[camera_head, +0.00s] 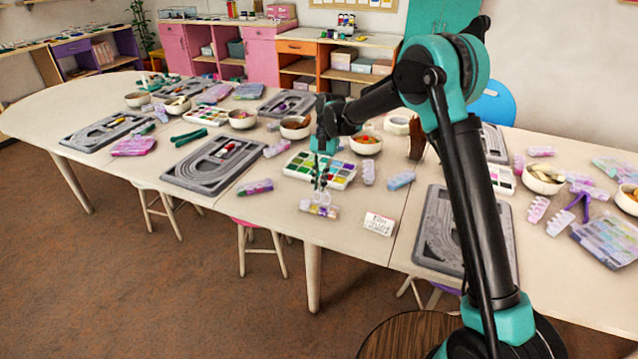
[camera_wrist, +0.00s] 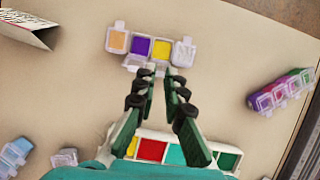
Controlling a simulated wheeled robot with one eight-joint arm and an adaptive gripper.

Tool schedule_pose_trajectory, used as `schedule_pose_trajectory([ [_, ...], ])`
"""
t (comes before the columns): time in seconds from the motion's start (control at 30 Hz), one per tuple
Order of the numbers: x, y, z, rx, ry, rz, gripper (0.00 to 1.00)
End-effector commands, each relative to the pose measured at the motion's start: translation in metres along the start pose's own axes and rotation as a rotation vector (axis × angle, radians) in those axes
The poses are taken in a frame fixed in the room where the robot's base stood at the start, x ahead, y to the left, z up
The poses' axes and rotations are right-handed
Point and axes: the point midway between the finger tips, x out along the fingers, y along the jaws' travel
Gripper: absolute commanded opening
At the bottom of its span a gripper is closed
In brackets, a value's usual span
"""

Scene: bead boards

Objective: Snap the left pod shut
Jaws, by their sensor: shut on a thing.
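A bead pod strip (camera_head: 318,210) lies near the table's front edge. In the wrist view the pod strip (camera_wrist: 138,45) shows orange, purple and yellow pods in a row. A clear, pale pod or raised lid (camera_wrist: 184,50) is at its right end. My gripper (camera_head: 320,187) is above the strip, pointing down. The exact part between the fingertips is hidden. I cannot tell which lids are fully closed.
A palette of coloured squares (camera_head: 320,169) is just behind my gripper. A folded card (camera_head: 378,224) stands to the right. A pink and purple pod strip (camera_head: 255,187) lies left. Grey bead boards (camera_head: 213,163) lie farther away. Bare tabletop surrounds the pod strip.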

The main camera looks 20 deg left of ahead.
Motion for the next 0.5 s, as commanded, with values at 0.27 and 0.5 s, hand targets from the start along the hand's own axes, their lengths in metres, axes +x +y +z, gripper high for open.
schedule_pose_trajectory([
  [0.27, 0.0, 0.0, 0.003, 0.0, 0.03, 0.001, 0.0],
  [0.5, 0.001, 0.0, 0.013, -0.002, 0.155, 0.0, 0.0],
])
